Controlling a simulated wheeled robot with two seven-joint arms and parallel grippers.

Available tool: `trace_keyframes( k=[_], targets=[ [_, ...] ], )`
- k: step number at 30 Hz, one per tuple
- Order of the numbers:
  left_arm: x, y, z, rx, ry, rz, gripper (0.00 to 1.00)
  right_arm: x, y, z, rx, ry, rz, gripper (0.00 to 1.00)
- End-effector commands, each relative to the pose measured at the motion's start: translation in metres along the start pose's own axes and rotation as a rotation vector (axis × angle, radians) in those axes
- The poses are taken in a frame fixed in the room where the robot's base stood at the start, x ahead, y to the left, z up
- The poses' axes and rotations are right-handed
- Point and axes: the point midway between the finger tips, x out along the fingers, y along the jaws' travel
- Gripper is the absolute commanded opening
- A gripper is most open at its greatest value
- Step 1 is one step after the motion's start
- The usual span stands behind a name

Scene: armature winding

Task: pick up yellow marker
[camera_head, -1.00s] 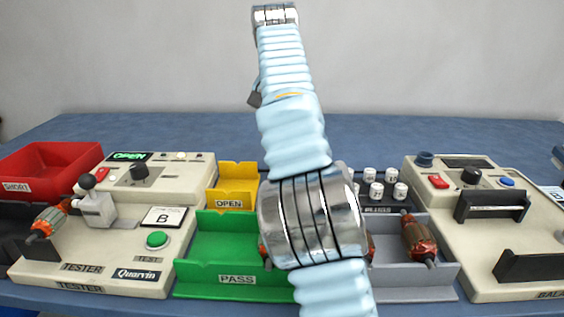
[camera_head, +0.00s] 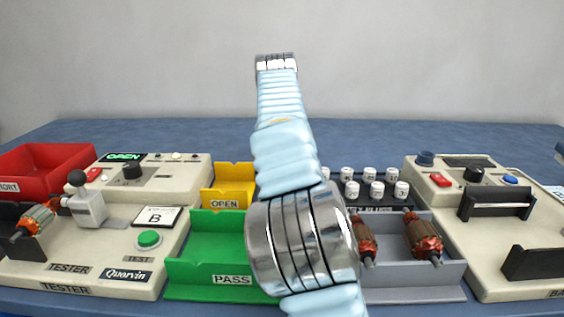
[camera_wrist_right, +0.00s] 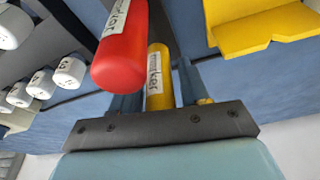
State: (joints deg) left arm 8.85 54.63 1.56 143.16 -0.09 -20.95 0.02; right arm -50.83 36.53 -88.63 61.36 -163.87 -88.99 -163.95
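The yellow marker (camera_wrist_right: 158,78) shows in the right wrist view, with a white label on its side. A red marker (camera_wrist_right: 120,50) lies in front of it from the camera and covers part of that view. My right gripper (camera_wrist_right: 160,85) has its two fingers apart, one on each side of the yellow marker. Small gaps show between fingers and marker, and the fingertips are partly hidden. In the head view one arm of mine fills the middle and hides its gripper and the markers. My left gripper is in neither view.
A yellow OPEN bin (camera_head: 230,190) and green PASS bin (camera_head: 205,276) stand beside my arm. A grey bin (camera_head: 420,293) holds armatures. Several white-capped pieces (camera_head: 378,190) stand in a dark rack. A tester (camera_head: 105,270) is at left, another machine (camera_head: 525,240) at right.

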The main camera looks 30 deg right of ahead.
Motion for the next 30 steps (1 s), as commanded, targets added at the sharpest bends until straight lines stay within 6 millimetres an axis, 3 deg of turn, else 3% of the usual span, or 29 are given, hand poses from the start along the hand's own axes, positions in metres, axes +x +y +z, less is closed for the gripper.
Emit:
trace_keyframes(
  k=[1, 9, 18, 30],
  targets=[
    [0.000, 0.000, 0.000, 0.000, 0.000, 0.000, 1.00, 0.000, 0.000, 0.000, 0.000, 0.000, 0.000, 0.37],
    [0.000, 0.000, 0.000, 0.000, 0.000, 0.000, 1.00, 0.000, 0.000, 0.000, 0.000, 0.000, 0.000, 0.00],
    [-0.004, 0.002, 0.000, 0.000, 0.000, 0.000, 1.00, -0.008, 0.000, -0.003, 0.001, 0.001, 0.000, 0.00],
    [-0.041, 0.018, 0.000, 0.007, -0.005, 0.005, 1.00, -0.085, 0.001, -0.025, 0.002, 0.002, 0.001, 0.00]
  ],
)
